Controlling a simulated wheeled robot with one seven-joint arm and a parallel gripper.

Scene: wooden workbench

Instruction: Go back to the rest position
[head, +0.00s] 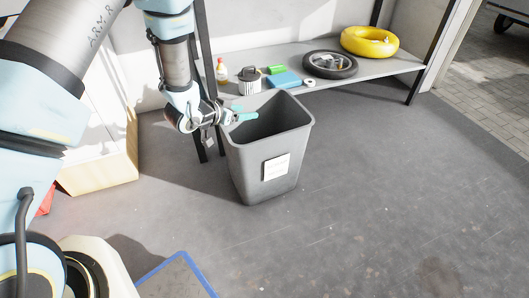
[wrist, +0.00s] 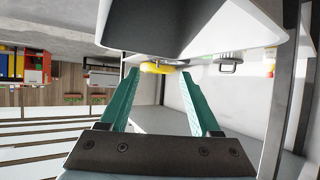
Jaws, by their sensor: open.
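My gripper (head: 240,116) is at the upper left rim of a grey bin (head: 243,160) in the head view. Its teal fingers point right, over the bin's opening. In the wrist view the two teal fingers of my gripper (wrist: 157,92) stand apart with nothing between them. The dark grey bin wall (wrist: 160,28) fills the top of the wrist view, close to the fingertips. The inside bottom of the bin is hidden in the head view.
A low grey shelf (head: 378,70) behind the bin holds a yellow ring (head: 369,36), a black wheel (head: 345,72), a blue box (head: 284,80) and a bottle (head: 221,71). A wooden cabinet (head: 108,165) stands at left. The floor (head: 380,200) right of the bin is clear.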

